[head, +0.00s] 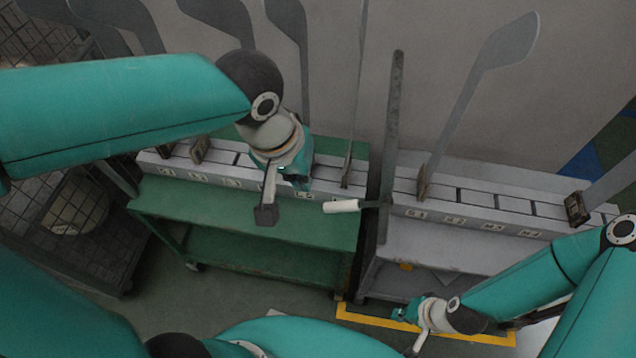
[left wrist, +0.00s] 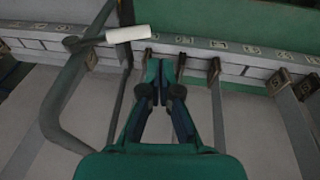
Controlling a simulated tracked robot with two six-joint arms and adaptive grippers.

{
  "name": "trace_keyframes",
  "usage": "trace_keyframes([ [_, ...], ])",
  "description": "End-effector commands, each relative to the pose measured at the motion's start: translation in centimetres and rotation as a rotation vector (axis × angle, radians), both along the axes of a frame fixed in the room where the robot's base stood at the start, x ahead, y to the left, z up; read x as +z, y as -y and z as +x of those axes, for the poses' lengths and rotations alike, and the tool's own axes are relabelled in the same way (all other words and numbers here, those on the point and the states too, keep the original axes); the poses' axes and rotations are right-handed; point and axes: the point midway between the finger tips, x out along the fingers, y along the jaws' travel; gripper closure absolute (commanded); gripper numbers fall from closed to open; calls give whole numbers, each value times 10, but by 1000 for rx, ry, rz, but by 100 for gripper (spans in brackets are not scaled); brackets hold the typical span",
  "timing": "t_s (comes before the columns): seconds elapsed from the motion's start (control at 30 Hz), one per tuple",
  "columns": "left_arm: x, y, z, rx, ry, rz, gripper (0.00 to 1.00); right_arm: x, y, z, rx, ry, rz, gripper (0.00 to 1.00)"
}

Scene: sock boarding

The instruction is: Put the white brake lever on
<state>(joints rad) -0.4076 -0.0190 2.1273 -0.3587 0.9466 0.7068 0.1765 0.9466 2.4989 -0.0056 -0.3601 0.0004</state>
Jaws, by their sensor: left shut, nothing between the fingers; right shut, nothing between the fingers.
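The white brake lever (head: 341,206) is a white cylindrical grip on a dark stem. It sticks out sideways from the tall grey frame between the green and grey carts. In the left wrist view the white grip (left wrist: 127,34) lies up and left of my fingers. My left gripper (head: 300,184) is shut and empty, above the green cart's labelled rail, left of the lever and apart from it. Its closed fingers (left wrist: 165,62) show in the left wrist view. My right gripper (head: 404,315) is shut and empty, low at the right, near the yellow floor line.
A green cart (head: 250,215) stands left and a grey cart (head: 440,250) right. Flat grey sock boards (head: 490,70) rise from the labelled rail (head: 470,222). A dark mesh cage (head: 90,235) stands at far left. A yellow line (head: 470,335) marks the floor.

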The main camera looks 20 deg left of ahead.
Motion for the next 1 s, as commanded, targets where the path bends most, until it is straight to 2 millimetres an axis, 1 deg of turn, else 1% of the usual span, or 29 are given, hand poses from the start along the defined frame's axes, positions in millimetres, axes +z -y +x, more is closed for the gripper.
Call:
trace_keyframes([
  [0.03,11,-5,-2,3,4,-2,100,4,0,0,0,0,0,100],
  [0.1,20,-10,-5,2,4,-2,100,6,0,0,0,0,0,100],
  [0.2,29,-15,-8,2,2,-1,100,7,0,0,0,0,0,100],
  [0.3,34,-17,-9,0,2,-1,100,8,0,0,0,0,0,100],
  [0.87,34,-18,-10,1,1,-1,100,8,0,0,0,0,0,100],
  [0.93,32,-17,-10,11,4,-8,100,5,0,0,0,0,0,100],
  [1.0,25,-15,-10,42,11,-26,100,-1,0,0,0,0,0,100],
])
